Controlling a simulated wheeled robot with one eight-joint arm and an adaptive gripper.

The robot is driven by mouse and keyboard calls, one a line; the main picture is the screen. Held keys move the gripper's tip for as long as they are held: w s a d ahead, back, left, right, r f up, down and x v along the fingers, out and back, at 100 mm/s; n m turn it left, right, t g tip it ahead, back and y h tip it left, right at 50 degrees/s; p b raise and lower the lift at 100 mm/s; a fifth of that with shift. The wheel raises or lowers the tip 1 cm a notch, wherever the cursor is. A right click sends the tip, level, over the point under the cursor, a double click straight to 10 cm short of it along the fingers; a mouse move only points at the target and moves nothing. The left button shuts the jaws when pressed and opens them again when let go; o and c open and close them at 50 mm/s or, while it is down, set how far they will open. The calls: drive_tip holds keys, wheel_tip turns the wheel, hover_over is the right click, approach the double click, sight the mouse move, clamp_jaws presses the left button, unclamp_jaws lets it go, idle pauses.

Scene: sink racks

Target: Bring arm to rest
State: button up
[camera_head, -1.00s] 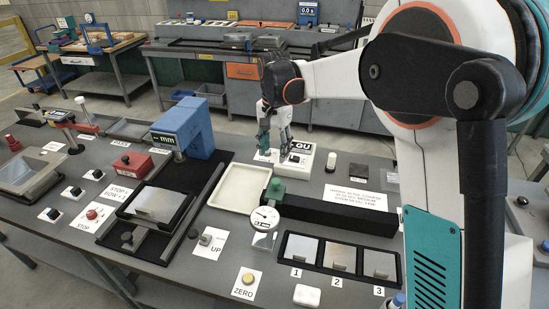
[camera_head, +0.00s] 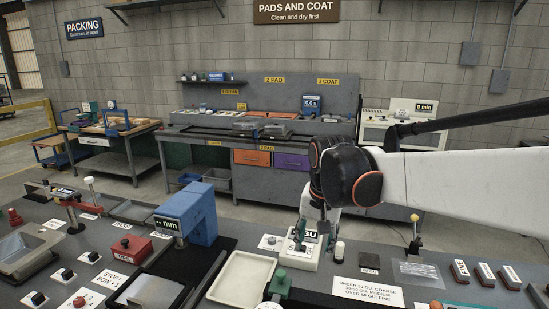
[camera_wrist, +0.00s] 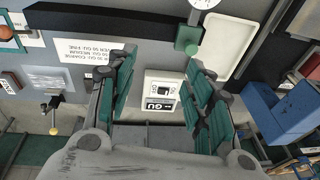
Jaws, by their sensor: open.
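My gripper (camera_wrist: 158,95) is open and empty in the wrist view, its two teal-padded fingers spread apart. Between and beyond the fingers sits a white GU meter (camera_wrist: 162,92) on the grey bench. In the head view my arm reaches in from the right, and its dark wrist joint hides most of the gripper. The GU meter (camera_head: 305,250) shows below the wrist. I cannot tell the exact height of the fingers above it.
On the bench (camera_head: 215,268) stand a blue mm gauge (camera_head: 195,212), a white tray (camera_head: 243,278), a red box (camera_head: 124,250) and a yellow-topped lever (camera_head: 414,235). Several dark red blocks (camera_head: 485,274) lie at right. Behind are an aisle and a second workbench (camera_head: 270,140).

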drive_tip(key=s+d+f+n+t+b, duration=0.1)
drive_tip(key=s+d+f, duration=0.1)
drive_tip(key=s, duration=0.5)
drive_tip(key=s+d+f+n+t+b, duration=0.1)
drive_tip(key=s+d+f+t, duration=0.1)
drive_tip(key=s+d, duration=0.3)
drive_tip(key=s+d+f+n+t+b, duration=0.1)
drive_tip(key=s+d+f+n+b, duration=0.1)
drive_tip(key=s, duration=0.7)
drive_tip(key=shift+s+d+f+t, duration=0.3)
drive_tip(key=shift+d+t, duration=0.1)
drive_tip(key=shift+d, duration=0.25)
idle(0.9)
